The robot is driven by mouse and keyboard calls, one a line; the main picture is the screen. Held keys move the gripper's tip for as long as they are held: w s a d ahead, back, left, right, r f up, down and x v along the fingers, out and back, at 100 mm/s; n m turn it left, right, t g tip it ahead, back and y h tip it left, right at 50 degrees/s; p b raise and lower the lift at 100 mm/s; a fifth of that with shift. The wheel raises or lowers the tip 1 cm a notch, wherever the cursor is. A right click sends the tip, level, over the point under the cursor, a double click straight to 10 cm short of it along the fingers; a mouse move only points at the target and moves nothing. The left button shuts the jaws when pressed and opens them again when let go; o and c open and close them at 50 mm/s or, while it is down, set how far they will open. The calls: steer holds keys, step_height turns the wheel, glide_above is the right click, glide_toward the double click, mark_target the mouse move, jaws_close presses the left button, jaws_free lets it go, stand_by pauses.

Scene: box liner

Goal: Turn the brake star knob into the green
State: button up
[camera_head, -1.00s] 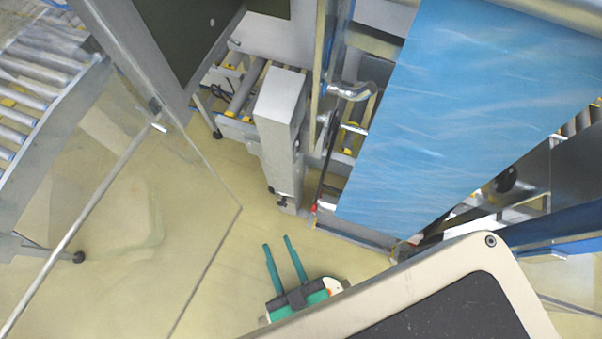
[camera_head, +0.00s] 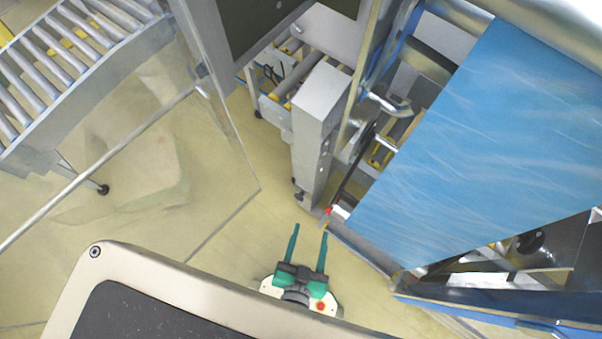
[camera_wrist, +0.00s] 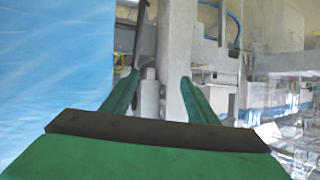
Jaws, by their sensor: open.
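My gripper (camera_head: 309,232) has two long green fingers, apart and empty, pointing up the picture over the yellowish floor. It also shows in the wrist view (camera_wrist: 160,80), with a grey post seen between and beyond the fingers. I cannot make out a star knob or a green zone for certain. A dark round part (camera_head: 530,241) sits under the blue film at the right. A small dark knob (camera_head: 300,195) is low on the grey post (camera_head: 318,115). Both are too small to identify, and my gripper is apart from both.
A large blue film sheet (camera_head: 500,140) slopes across the right side; it fills the left of the wrist view (camera_wrist: 50,70). A red-tipped part (camera_head: 328,211) is near the frame corner. A roller conveyor (camera_head: 70,60) and clear panel are left. Floor around the gripper is open.

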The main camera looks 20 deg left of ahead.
steer(key=w+a+f+m+g, duration=0.1)
steer(key=w+a+f+g, duration=0.2)
steer(key=f, duration=0.6)
steer(key=w+a+f+g, duration=0.2)
steer(key=w+a+f, duration=0.15)
steer(key=f, duration=0.55)
steer(key=m+g+h, duration=0.2)
steer(key=g+h, duration=0.1)
steer(key=g, duration=0.1)
glide_toward(298, 197)
steer(key=x, duration=1)
steer(key=shift+a, duration=0.1)
steer(key=shift+c, duration=0.3)
steer(key=c, duration=1)
